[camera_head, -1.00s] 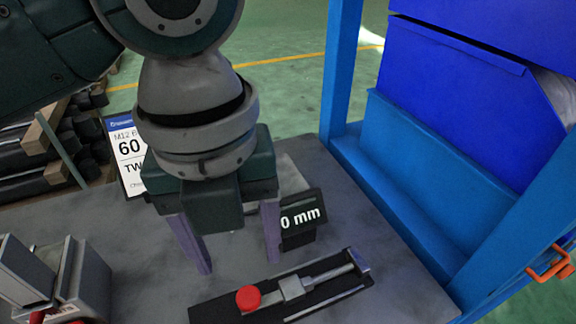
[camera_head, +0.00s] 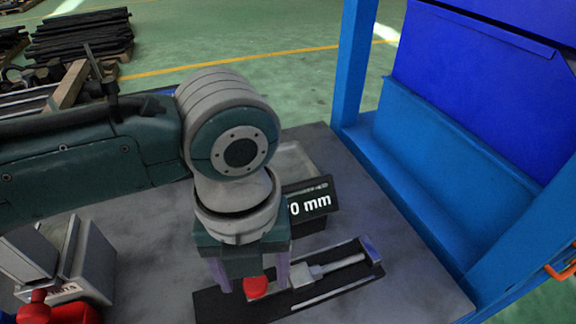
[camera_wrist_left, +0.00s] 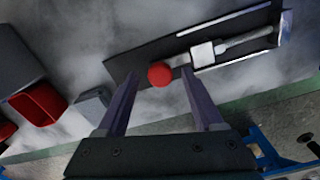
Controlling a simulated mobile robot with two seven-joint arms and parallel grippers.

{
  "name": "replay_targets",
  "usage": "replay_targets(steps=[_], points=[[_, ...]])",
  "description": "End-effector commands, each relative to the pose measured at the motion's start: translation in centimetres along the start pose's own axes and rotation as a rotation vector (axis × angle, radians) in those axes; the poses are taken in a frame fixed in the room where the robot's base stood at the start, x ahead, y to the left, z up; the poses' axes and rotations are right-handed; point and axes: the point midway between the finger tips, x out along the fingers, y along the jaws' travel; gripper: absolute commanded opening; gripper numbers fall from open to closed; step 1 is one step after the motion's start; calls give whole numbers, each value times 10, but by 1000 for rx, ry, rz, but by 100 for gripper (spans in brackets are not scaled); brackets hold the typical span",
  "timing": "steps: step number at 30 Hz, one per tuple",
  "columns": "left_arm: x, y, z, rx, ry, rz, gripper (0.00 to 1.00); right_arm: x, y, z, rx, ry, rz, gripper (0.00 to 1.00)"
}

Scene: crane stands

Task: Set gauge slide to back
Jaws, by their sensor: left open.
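The gauge slide is a black base (camera_head: 222,307) with a metal rod and a grey block (camera_head: 301,280). A red knob (camera_head: 255,287) sits on its left part. The base (camera_wrist_left: 130,64), block (camera_wrist_left: 203,54) and knob (camera_wrist_left: 160,74) also show in the left wrist view. My left gripper (camera_head: 252,284) is open and points down at the knob. In the left wrist view the knob appears between the two fingertips (camera_wrist_left: 160,72), without visible contact. I cannot tell if the fingers are around it or just above. My right gripper is not in view.
A black display reading "0 mm" (camera_head: 310,200) stands behind the slide. A grey metal device with red parts (camera_head: 85,262) stands at the left. A blue frame with a blue bin (camera_head: 440,150) borders the grey table (camera_head: 415,285) on the right.

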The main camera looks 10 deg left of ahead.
Motion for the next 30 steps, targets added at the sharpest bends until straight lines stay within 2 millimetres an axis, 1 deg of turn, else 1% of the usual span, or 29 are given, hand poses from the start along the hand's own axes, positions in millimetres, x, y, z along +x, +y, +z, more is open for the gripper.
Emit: replay_targets(steps=[2,20,21,30], points=[[0,0,0,0,0,0,69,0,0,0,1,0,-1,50],[-1,0,0,-1,0,0,1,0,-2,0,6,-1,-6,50],[-1,0,0,-1,0,0,0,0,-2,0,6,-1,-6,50],[-1,0,0,-1,0,-1,0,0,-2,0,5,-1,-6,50]])
